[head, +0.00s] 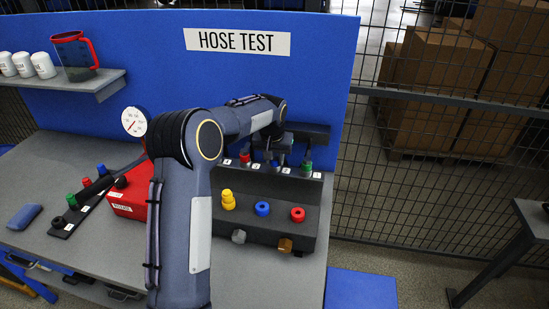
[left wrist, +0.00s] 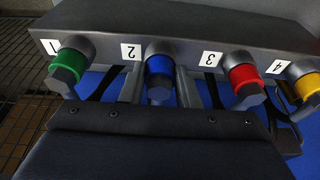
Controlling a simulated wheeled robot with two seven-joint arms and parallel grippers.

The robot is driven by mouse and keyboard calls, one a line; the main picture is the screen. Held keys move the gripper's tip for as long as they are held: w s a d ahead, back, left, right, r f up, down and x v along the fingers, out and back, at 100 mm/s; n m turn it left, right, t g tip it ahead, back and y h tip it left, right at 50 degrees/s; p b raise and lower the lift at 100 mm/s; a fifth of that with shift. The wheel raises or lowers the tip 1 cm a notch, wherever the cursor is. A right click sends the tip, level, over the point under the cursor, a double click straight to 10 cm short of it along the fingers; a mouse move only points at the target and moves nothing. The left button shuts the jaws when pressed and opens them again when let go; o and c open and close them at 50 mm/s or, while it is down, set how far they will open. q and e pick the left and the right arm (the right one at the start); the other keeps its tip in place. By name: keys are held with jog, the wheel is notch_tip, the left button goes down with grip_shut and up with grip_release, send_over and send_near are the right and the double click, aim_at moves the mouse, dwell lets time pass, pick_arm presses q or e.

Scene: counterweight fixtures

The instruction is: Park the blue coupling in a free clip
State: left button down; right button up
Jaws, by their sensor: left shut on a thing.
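My left gripper (head: 273,158) reaches over the bench to the dark fixture (head: 316,218) and is shut on the blue coupling (head: 276,164). In the left wrist view the blue coupling (left wrist: 159,72) hangs at the label 2, with a finger of the gripper (left wrist: 159,88) on each side. A green coupling (left wrist: 69,65) is at label 1, a red coupling (left wrist: 243,77) at label 3 and a yellow coupling (left wrist: 305,82) at label 4. In the head view the green (head: 307,165) and red (head: 244,156) ones show on either side; I cannot make out clips there. My right gripper is out of view.
A yellow fitting (head: 228,201), a blue ring (head: 262,208) and a red ring (head: 298,214) are on the fixture's lower step. A dark strip (head: 88,205) with coloured pieces and a red box (head: 130,203) lie left of my arm. A gauge (head: 134,122) stands behind.

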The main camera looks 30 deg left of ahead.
pick_arm(q)
jog(key=shift+s+f, duration=0.1)
jog(key=shift+f, duration=0.1)
jog(key=c, duration=1)
grip_release()
jog(key=shift+r, duration=0.15)
jog(key=p+v, duration=0.5)
jog(key=v, duration=0.5)
